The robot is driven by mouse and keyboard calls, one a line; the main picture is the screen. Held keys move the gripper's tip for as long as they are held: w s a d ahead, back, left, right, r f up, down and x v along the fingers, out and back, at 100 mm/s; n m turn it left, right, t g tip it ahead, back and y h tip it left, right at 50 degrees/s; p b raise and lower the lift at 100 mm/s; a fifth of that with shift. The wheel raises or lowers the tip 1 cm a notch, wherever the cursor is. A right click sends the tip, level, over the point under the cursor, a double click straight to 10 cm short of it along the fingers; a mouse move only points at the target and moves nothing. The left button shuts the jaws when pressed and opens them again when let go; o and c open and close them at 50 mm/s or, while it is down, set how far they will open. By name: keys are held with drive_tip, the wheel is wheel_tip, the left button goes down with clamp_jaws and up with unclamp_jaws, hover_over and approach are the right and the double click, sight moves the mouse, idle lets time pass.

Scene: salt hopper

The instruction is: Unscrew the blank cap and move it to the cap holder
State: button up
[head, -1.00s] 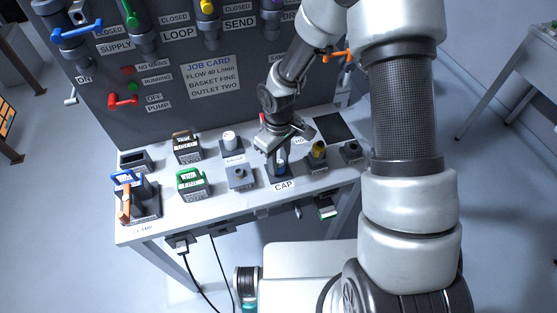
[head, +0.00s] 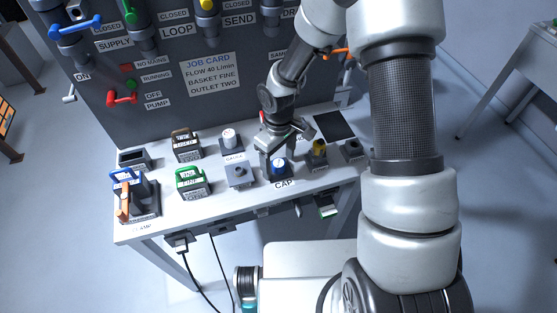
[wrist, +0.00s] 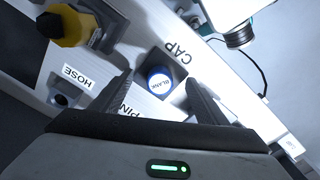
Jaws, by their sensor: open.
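The blank cap is blue with a white top reading BLANK. It shows in the head view (head: 278,165) and the wrist view (wrist: 159,82). It sits in the dark square cap holder (wrist: 172,67) beside the CAP label. My gripper (head: 276,153) is right at the cap, just behind and above it in the head view. In the wrist view my gripper (wrist: 160,84) has its fingers open, one on each side of the cap, with visible gaps. The cap's underside is hidden.
A yellow-topped part (head: 319,147) stands close right of the gripper. A grey gauge block (head: 239,175) and green-handled basket (head: 191,181) stand left. A dark panel with valves (head: 150,60) rises behind the table. The white front strip of the tabletop is largely clear.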

sight(278, 163)
idle(0.6)
drive_tip(key=shift+r+p, duration=2.25)
drive_tip(key=shift+r, duration=0.8)
wheel_tip(278, 163, up, 17)
drive_tip(key=p, duration=0.1)
drive_tip(key=shift+r, duration=0.2)
